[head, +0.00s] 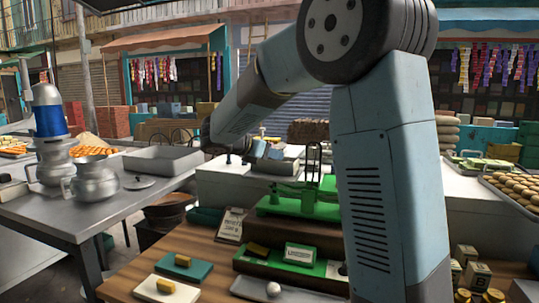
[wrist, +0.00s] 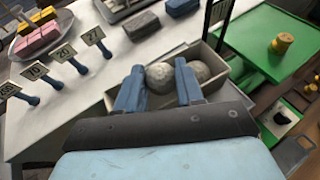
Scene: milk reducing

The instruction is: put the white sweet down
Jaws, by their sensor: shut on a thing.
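My gripper (wrist: 159,84) has two blue fingers and is shut on a round, pale grey-white sweet (wrist: 160,76) in the wrist view. A second round pale sweet (wrist: 199,70) shows just behind the right finger. Both appear over or inside an open pale box (wrist: 212,61); I cannot tell whether the held sweet touches its floor. In the head view my gripper (head: 266,150) is at the white counter behind the green scale (head: 300,205), and the held sweet cannot be made out there. A small white ball (head: 273,288) lies on a pale tray at the front.
A green pan (wrist: 285,35) bearing a brass weight (wrist: 281,44) is right of the box. Number tags (wrist: 64,54) on blue holders line the counter's left, with a platter of pink and yellow blocks (wrist: 40,32) beyond. Metal pots (head: 95,175) stand on the left table.

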